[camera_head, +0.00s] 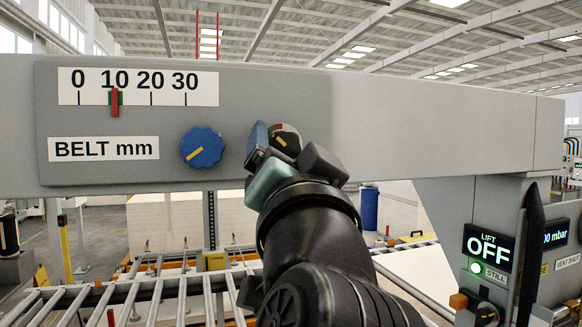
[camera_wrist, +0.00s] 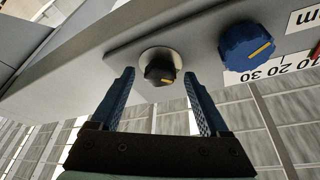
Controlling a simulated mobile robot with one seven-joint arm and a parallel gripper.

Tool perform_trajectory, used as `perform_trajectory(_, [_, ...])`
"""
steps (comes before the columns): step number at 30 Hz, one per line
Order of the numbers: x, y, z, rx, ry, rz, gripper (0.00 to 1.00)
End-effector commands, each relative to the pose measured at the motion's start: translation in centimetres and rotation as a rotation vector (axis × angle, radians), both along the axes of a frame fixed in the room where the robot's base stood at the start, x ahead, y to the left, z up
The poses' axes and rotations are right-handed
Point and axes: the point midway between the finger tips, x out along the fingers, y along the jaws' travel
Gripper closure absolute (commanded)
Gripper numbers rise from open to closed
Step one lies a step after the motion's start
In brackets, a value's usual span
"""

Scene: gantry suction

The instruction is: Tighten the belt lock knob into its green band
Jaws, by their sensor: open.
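A small black knob with a yellow pointer sits on a round pale dial, which fits the belt lock knob; it shows in the wrist view (camera_wrist: 158,73) and partly in the head view (camera_head: 285,141). My gripper (camera_head: 272,153) is open, in front of the panel and partly covering the dial. In the wrist view its blue fingers (camera_wrist: 159,80) stand to either side of the black knob, with gaps. I cannot tell how far the tips are from the panel.
A larger blue knob (camera_head: 202,147) with a yellow pointer sits to the left on the grey panel (camera_head: 240,85). Above it, a scale (camera_head: 138,86) has a red marker near 10 over a green patch. A LIFT OFF display (camera_head: 488,248) stands at right, rollers (camera_head: 150,300) below.

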Motion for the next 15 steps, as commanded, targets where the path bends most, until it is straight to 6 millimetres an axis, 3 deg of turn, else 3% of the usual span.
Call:
perform_trajectory(5, [-2.5, -0.3, -1.3, -0.001, -0.003, -0.003, 0.21])
perform_trajectory(15, [-9.3, -1.0, -3.4, -0.001, -0.004, -0.003, 0.21])
